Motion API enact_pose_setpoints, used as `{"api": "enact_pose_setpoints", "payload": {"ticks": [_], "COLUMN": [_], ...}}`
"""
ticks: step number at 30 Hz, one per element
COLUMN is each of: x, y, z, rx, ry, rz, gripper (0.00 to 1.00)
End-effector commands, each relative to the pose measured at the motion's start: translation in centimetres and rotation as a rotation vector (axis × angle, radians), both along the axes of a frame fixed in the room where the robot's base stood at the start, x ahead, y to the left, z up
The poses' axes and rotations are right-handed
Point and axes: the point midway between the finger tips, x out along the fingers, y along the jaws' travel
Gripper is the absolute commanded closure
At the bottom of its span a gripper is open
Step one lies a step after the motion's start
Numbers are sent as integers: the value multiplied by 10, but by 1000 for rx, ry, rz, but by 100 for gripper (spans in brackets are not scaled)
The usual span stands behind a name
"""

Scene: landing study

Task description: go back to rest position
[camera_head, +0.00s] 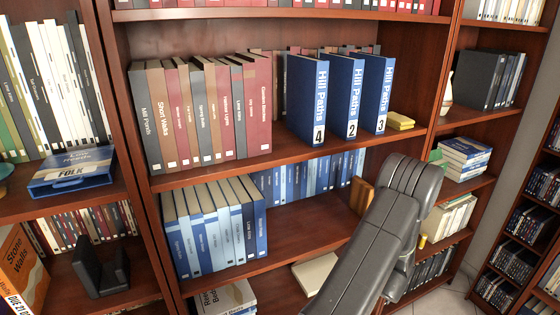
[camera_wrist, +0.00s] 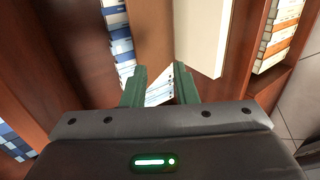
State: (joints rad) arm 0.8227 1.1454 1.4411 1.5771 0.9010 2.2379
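My arm (camera_head: 385,235) reaches up from the bottom of the head view, in front of the right part of the bookcase. My gripper's fingertips cannot be made out in the head view. In the wrist view my gripper (camera_wrist: 161,76) shows two dark green fingers standing apart. Nothing is seen held between them. A white sheet or book with print (camera_wrist: 159,92) shows beyond the gap, apart from the fingers as far as I can tell.
Three blue Hill Paths volumes (camera_head: 345,95), numbered 4, 2, 3, stand on the middle shelf. A yellow book (camera_head: 400,121) lies beside them. Shelf uprights (camera_head: 448,75) flank my arm; floor (camera_head: 440,300) shows at lower right.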

Motion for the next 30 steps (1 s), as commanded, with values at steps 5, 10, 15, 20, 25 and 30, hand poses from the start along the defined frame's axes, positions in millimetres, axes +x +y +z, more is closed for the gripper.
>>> {"api": "enact_pose_setpoints", "payload": {"ticks": [5,10,15,20,25,30], "x": [35,66,88,98,101,101], "y": [14,25,33,37,37,37], "z": [0,0,-8,-15,-16,-16], "rx": [-1,0,1,1,0,0], "ry": [0,-1,1,1,1,1], "rz": [4,4,2,0,-1,-1], "gripper": [74,74,74,74,74,74]}}
